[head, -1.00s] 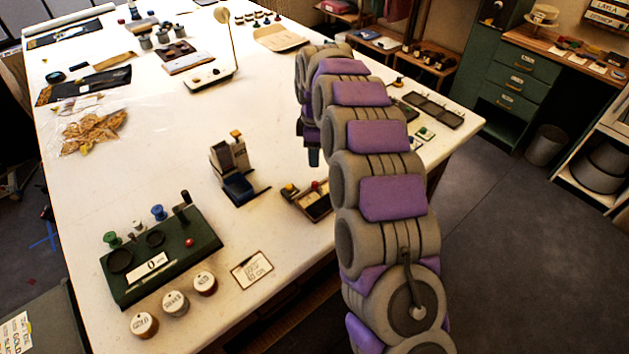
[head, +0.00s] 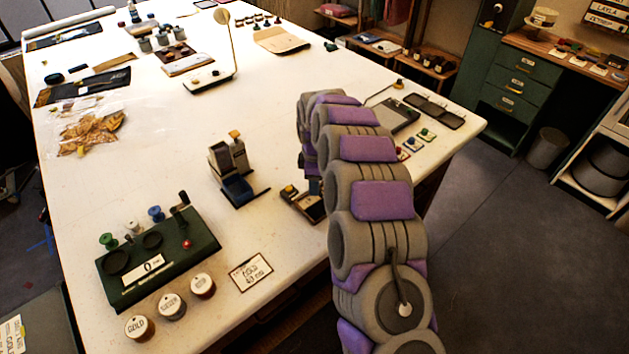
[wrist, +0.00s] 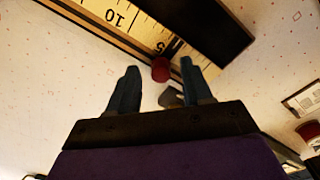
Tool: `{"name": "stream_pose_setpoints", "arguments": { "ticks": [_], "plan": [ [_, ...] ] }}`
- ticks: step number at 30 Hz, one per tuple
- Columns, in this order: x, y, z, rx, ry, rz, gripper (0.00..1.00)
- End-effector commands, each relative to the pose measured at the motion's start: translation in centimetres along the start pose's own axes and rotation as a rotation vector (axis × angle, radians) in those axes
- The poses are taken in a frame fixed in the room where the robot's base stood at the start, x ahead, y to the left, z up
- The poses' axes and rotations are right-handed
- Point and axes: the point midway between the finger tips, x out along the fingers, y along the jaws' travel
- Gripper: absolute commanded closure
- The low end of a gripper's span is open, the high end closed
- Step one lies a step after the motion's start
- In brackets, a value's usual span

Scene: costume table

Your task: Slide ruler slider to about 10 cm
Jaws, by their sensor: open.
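The yellow ruler (wrist: 90,10) crosses the top of the wrist view, with upside-down marks 10 and 5 readable. The slider's red knob (wrist: 160,70) is below the 5. A dark pointer-like piece (wrist: 173,48) lies across the scale just right of the 5, on the side away from the 10. My gripper (wrist: 160,66) is open, with one dark finger on each side of the knob in the picture. I cannot tell whether they touch it. In the head view the ruler fixture (head: 303,203) is partly hidden by my arm, and the knob is not visible.
A grey-and-blue device (head: 232,172) stands left of the fixture. A dark green box with spools (head: 165,255) and a card (head: 251,272) are nearer on the white table (head: 190,130). In the wrist view a long black block (wrist: 195,25) borders the ruler.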

Motion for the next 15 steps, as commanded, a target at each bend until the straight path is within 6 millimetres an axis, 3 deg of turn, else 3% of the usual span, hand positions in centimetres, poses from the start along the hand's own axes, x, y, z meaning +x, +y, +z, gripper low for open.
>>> {"name": "stream_pose_setpoints", "arguments": {
  "ticks": [2,15],
  "plan": [
    [-0.01,0.0,0.0,0.0,0.0,0.0,0.51],
    [0.0,0.01,0.01,0.0,0.0,-0.001,0.93]
  ]
}}
